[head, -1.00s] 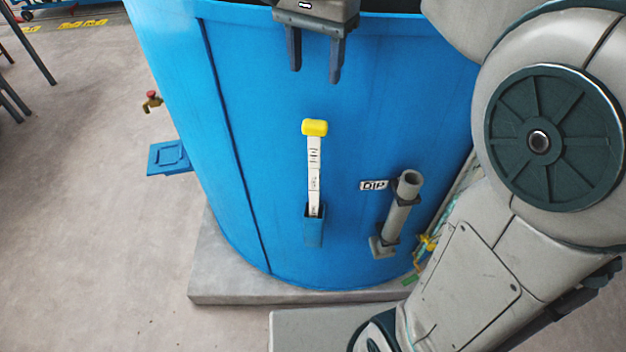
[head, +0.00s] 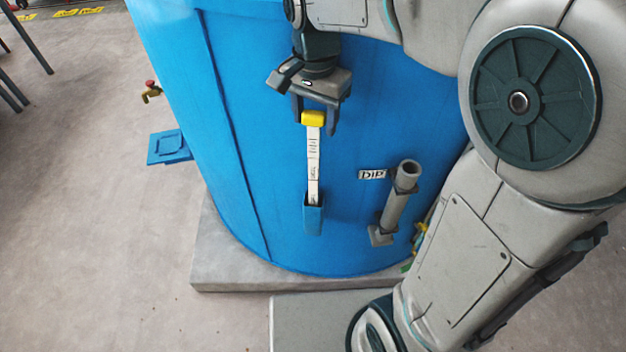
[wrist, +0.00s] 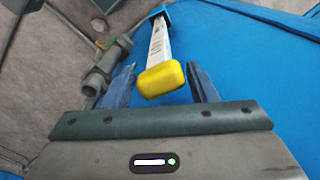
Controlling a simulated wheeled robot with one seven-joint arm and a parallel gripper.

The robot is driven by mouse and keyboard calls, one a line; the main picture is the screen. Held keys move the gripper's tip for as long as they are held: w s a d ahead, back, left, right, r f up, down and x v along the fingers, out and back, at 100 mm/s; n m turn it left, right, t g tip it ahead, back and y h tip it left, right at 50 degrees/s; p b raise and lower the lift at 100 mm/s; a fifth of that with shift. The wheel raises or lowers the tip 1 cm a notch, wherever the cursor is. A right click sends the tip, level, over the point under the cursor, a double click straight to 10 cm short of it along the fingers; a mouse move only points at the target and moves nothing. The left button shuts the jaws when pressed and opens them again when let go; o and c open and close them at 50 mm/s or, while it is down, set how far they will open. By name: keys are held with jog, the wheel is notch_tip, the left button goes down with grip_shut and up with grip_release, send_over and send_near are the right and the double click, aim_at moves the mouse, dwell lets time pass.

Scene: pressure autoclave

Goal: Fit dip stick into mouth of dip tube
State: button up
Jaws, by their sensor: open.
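The dip stick (head: 313,160) is a flat white marked strip with a yellow handle (head: 313,118). It stands upright in a blue holder (head: 313,218) on the blue tank. My gripper (head: 316,128) is open, with its fingers on either side of the yellow handle. In the wrist view the handle (wrist: 161,79) lies between the open fingertips (wrist: 160,78), and I see no firm contact. The dip tube (head: 396,203) is a grey pipe on the tank to the right, tilted slightly, with its open mouth (head: 407,168) at the top. The tube also shows in the wrist view (wrist: 105,68).
A DIP label (head: 372,174) is on the tank wall (head: 260,150) beside the tube. The tank stands on a concrete plinth (head: 235,275). A small tap (head: 151,92) and a blue bracket (head: 169,147) stick out at left.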

jog(key=shift+f, duration=0.3)
grip_shut()
jog(key=shift+r, duration=0.15)
